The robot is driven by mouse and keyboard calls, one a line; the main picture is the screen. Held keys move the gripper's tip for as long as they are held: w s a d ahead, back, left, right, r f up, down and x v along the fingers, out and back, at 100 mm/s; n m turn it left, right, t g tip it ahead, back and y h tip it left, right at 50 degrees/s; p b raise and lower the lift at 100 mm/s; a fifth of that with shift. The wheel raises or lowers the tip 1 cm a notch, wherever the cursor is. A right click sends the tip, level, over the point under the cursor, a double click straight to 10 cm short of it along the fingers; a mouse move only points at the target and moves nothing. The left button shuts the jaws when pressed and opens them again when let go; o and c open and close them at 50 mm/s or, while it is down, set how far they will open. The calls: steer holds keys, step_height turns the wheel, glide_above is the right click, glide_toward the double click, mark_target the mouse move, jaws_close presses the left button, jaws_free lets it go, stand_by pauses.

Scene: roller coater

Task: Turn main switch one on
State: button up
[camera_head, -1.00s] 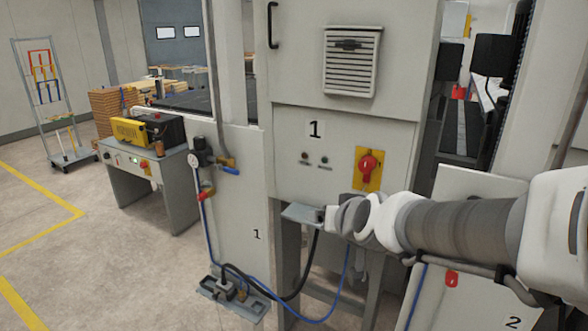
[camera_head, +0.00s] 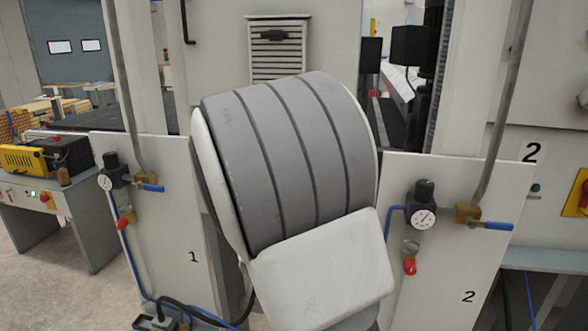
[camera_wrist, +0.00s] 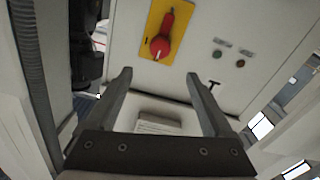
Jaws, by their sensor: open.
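A red rotary switch (camera_wrist: 162,38) on a yellow plate (camera_wrist: 179,28) shows at the top of the wrist view, which looks turned over. The switch is on a pale cabinet panel, beside a green lamp and a dark red lamp.
Cabinet one's vent (camera_head: 279,50) shows above my arm. Lower panels marked 1 (camera_head: 175,225) and 2 (camera_head: 440,265), with gauges and valves, flank it. Cabinet two's yellow switch plate (camera_head: 575,196) is at the right edge. A bench with a yellow device (camera_head: 24,159) stands left.

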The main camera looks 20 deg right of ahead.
steer(key=x, duration=1.5)
jaws_close()
steer(key=shift+d+f+m+b, duration=0.1)
steer(key=shift+f+m+b, duration=0.05)
steer(key=shift+m+b, duration=8.65)
steer(key=shift+m, duration=0.1)
